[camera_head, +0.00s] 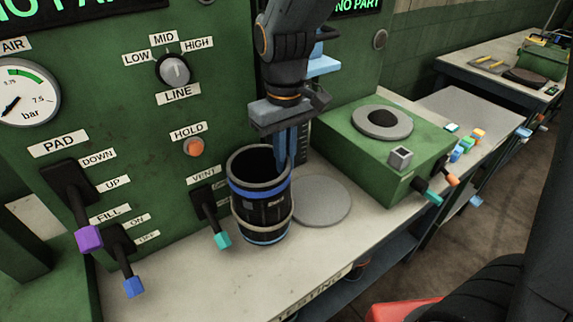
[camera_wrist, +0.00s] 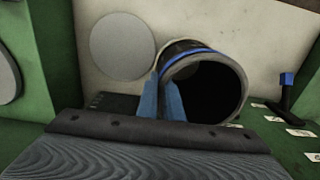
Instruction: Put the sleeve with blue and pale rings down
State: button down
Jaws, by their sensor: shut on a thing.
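The black sleeve with blue and pale rings (camera_head: 262,207) stands upright at the bench in front of the green panel, left of a round grey disc. My gripper (camera_head: 286,160) comes down from above, with its blue fingers at the sleeve's right rim. The fingers are shut on the sleeve's wall. In the wrist view the sleeve (camera_wrist: 205,75) shows its dark open mouth, and the blue fingers of my gripper (camera_wrist: 162,100) meet at its left edge. I cannot tell whether the sleeve's base touches the bench.
The grey disc (camera_head: 319,201) lies bare on the pale bench (camera_head: 195,281). A green box (camera_head: 365,150) with a grey ring on top stands to the right. A teal-tipped vent lever (camera_head: 222,240) juts out close to the sleeve's left side. Other levers are further left.

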jog(key=shift+f, duration=0.45)
jog(key=c, duration=1.9)
grip_release()
